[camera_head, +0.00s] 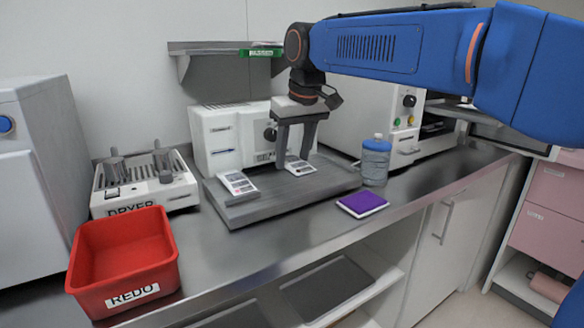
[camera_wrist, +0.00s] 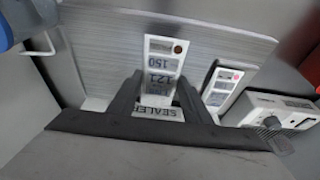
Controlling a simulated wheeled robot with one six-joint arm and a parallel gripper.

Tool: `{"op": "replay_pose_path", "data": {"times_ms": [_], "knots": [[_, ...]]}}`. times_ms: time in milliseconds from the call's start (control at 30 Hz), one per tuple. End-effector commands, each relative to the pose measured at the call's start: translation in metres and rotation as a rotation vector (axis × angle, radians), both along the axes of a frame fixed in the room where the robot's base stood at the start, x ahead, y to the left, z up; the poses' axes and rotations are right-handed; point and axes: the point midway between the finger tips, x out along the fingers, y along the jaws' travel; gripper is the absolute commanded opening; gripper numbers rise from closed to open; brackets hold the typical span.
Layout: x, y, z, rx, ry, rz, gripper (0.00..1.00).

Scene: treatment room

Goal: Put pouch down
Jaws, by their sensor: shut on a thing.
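A white printed pouch (camera_head: 300,168) is between the fingers of my gripper (camera_head: 294,158), low over the grey platform (camera_head: 245,212) in front of the sealer (camera_head: 232,140). In the wrist view the held pouch (camera_wrist: 163,50) shows a brown dot and printed numbers, and my gripper (camera_wrist: 160,88) is shut on it. Whether it touches the platform I cannot tell. A second pouch (camera_head: 238,182) lies on the platform to the left; it also shows in the wrist view (camera_wrist: 221,86) with a reddish dot.
A red REDO bin (camera_head: 92,262) stands front left, with the dryer (camera_head: 143,187) behind it. A blue-capped bottle (camera_head: 375,165) and a purple pad (camera_head: 362,204) are right of the platform. A shelf (camera_head: 208,47) with a green PASSED tray (camera_head: 260,52) is above. The platform's front is clear.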

Motion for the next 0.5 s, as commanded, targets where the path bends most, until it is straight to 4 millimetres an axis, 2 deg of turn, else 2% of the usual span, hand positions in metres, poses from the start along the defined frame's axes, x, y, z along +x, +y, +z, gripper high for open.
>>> {"op": "replay_pose_path", "data": {"times_ms": [167,400,500], "knots": [[0.005,0.003,-0.002,0.000,0.000,0.000,0.23],[0.004,0.003,-0.030,-0.001,0.002,0.000,0.23],[0.004,0.003,-0.035,0.000,0.000,0.000,0.23]]}}
